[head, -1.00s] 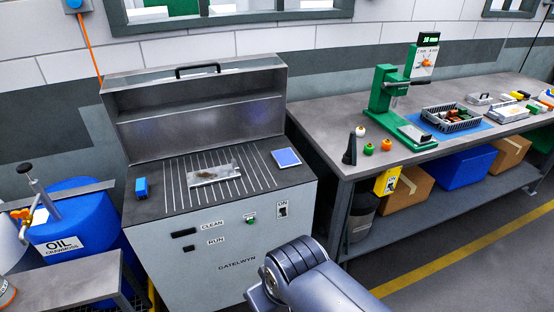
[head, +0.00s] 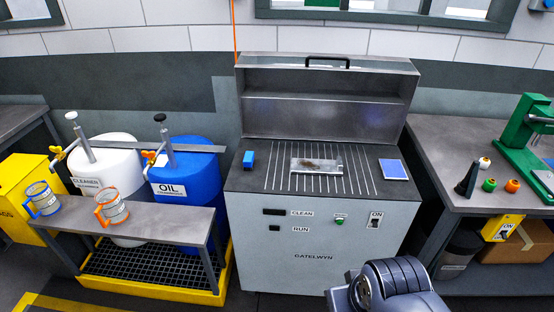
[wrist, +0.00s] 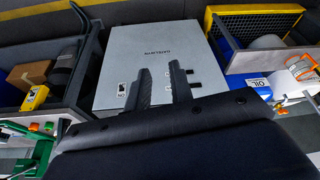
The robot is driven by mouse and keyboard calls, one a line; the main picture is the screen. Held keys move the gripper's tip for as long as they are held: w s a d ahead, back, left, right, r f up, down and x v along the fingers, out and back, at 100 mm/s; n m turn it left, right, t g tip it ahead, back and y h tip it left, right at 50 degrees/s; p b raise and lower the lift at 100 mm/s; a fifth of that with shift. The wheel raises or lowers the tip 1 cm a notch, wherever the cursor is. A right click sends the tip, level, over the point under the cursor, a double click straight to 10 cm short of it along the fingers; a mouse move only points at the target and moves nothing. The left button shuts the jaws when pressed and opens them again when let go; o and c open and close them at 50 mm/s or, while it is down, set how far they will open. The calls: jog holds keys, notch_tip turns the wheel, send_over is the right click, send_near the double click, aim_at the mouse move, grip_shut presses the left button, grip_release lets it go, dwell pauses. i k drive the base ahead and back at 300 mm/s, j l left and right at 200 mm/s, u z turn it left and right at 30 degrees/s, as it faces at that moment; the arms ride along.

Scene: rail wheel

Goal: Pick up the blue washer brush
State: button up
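A small blue block, which looks like the blue washer brush (head: 248,160), sits at the left edge of the grey parts washer's slotted top (head: 272,180) in the head view. The washer's lid stands open behind it. In the wrist view my gripper (wrist: 160,76) is open, its two dark fingers apart with nothing between them. The washer's front (wrist: 125,45) shows upside down beyond the fingers. The brush is not visible in the wrist view. In the head view only part of my arm shows, at the bottom right in front of the washer; my gripper is not visible there.
A dirty metal plate (head: 316,165) lies mid-top, and a blue pad with a pale border (head: 394,170) lies right. Left stand a blue oil drum (head: 190,190), a white cleaner drum (head: 112,160) and a bench with two jugs. A workbench (head: 435,165) stands right.

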aim_at(248, 160)
jog(key=i+j, duration=0.25)
jog(key=i, duration=0.25)
jog(key=i+j+z, duration=0.1)
jog(key=i+j, duration=0.15)
jog(key=i, duration=0.2)
jog(key=i+j, duration=0.3)
jog(key=i, duration=0.2)
